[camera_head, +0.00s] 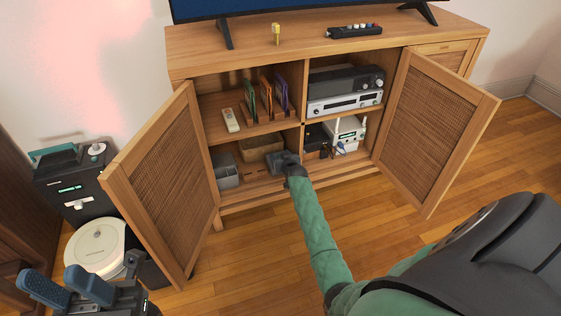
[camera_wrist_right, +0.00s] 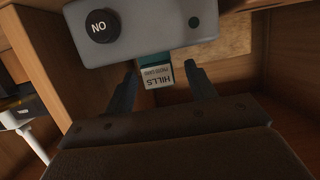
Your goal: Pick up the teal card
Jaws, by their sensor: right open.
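In the right wrist view, a small teal card (camera_wrist_right: 155,58) with a white label reading "HILLS" sticks out from a grey box (camera_wrist_right: 130,30) with a black "ON" knob. My right gripper (camera_wrist_right: 161,70) is open, its two dark fingers on either side of the card and apart from it. In the head view, my green-sleeved right arm reaches into the lower left compartment of the cabinet (camera_head: 262,205). The grey box (camera_head: 276,160) is partly hidden there by my right gripper (camera_head: 291,160), and I cannot make out the card. My left gripper (camera_head: 50,278) is open and empty at the bottom left.
A white router (camera_head: 345,132) stands beyond the divider. The left door (camera_head: 160,170) and right door (camera_head: 430,115) stand open. A robot vacuum (camera_head: 95,246) is near my left gripper. Wooden floor is clear in front.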

